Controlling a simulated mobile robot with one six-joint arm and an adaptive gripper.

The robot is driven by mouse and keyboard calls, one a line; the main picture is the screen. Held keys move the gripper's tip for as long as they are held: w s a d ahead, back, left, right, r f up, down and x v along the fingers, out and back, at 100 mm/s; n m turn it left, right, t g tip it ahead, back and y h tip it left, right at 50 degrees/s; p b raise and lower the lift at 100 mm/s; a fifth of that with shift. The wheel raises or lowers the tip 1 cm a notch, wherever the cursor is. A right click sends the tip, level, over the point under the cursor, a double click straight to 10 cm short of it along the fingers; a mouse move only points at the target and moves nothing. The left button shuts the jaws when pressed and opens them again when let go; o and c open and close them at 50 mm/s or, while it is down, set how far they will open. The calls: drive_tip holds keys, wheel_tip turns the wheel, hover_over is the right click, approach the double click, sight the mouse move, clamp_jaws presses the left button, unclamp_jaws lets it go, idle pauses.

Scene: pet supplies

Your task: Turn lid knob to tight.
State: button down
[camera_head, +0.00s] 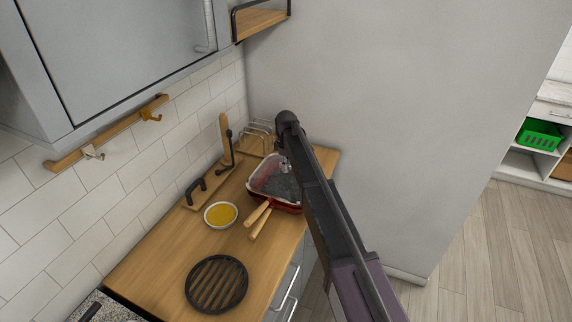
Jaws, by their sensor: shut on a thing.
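A red dish (256,191) with a pale rim stands near the far right part of the wooden counter. A grey, partly see-through lid (281,186) covers it. My arm comes in from the lower right and bends over the dish. My gripper (285,168) is low over the lid's far part, small and partly hidden by my own arm. It is shut on what appears to be the lid knob. The knob itself and any tight mark are too small or hidden to make out.
A bowl of yellow contents (221,215), wooden-handled tools (259,219) and a round black trivet (216,284) are in front. A wooden board with black handles (207,187) is at left, a wire rack (257,136) behind. A grey wall stands close right.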

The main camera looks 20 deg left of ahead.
drive_tip(key=m, duration=0.4)
drive_tip(key=shift+s+m, duration=0.1)
drive_tip(key=shift+m, duration=0.2)
drive_tip(key=m, duration=0.4)
drive_tip(key=shift+m, duration=0.3)
drive_tip(key=m, duration=0.4)
drive_tip(key=shift+s+a+m, duration=0.1)
drive_tip(key=shift+m, duration=0.2)
drive_tip(key=m, duration=0.4)
drive_tip(key=shift+a+m, duration=0.1)
drive_tip(key=shift+m, duration=0.3)
drive_tip(key=c, duration=0.6)
unclamp_jaws()
drive_tip(key=shift+n, duration=0.3)
